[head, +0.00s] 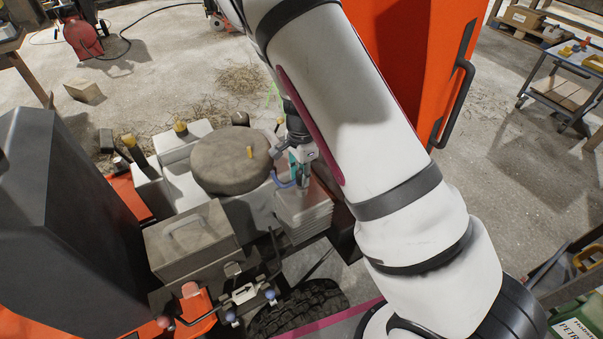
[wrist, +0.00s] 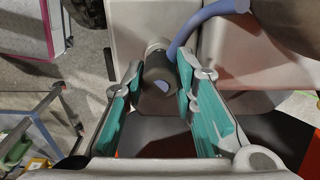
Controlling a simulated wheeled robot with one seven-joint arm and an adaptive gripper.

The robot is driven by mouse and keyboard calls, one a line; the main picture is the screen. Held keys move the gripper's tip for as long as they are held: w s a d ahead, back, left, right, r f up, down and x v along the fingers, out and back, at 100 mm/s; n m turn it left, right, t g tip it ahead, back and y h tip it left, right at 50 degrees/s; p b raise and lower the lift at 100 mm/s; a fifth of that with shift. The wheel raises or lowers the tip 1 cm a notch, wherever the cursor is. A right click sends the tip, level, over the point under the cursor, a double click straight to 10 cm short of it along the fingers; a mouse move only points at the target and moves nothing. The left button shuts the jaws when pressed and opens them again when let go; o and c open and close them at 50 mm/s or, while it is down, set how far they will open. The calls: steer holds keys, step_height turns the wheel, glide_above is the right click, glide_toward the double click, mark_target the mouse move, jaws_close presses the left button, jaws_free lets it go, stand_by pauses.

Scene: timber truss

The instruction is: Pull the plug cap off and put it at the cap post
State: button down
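A dark cylindrical cap (wrist: 158,78) with a pale bluish patch on its end sits on a light grey fitting in the wrist view. I take it to be the plug cap. A blue-grey hose (wrist: 192,28) curves past it on the right. My gripper (wrist: 161,82), with teal pads, has one finger on each side of the cap. Narrow gaps seem to remain between pads and cap, so it looks open. In the head view my gripper (head: 300,165) points down beside the round dark lid, and the cap is hidden there. I cannot identify the cap post.
A round brown-grey lid (head: 230,160) stands left of my gripper. A grey box with a handle (head: 192,240) and control levers (head: 245,292) are nearer. Orange panels (head: 415,55) rise behind my arm. A trolley (head: 565,90) stands at the far right.

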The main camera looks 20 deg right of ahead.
steer(key=c, duration=2.1)
jaws_free()
jaws_close()
steer(key=shift+r+p, duration=0.55)
steer(key=shift+r, duration=0.1)
jaws_free()
jaws_close()
steer(key=shift+r+p, duration=0.5)
steer(key=shift+r, duration=0.1)
